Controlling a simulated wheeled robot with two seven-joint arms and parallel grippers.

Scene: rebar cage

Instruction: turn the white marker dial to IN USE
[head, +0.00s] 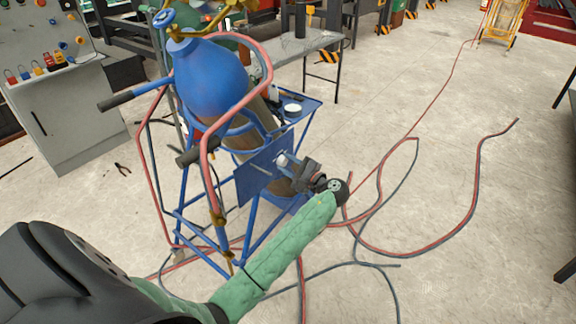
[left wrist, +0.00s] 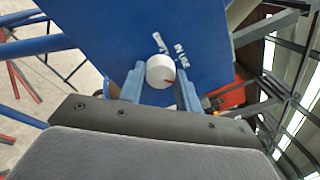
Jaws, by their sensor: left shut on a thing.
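White lettering reading IN USE (left wrist: 182,54) is on the panel up and right of the dial; a second white label (left wrist: 158,42) is only partly readable. My left gripper (left wrist: 160,80) has a finger on each side of the dial and is shut on it. In the head view my left gripper (head: 287,165) meets the front of the blue panel (head: 258,172). My right gripper is not in view.
The panel is on a blue cart frame (head: 183,205) carrying a large blue cylinder (head: 208,72). Red and grey hoses (head: 440,253) lie on the floor at right. A grey cabinet (head: 70,120) stands at left, with pliers (head: 122,169) on the floor near it.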

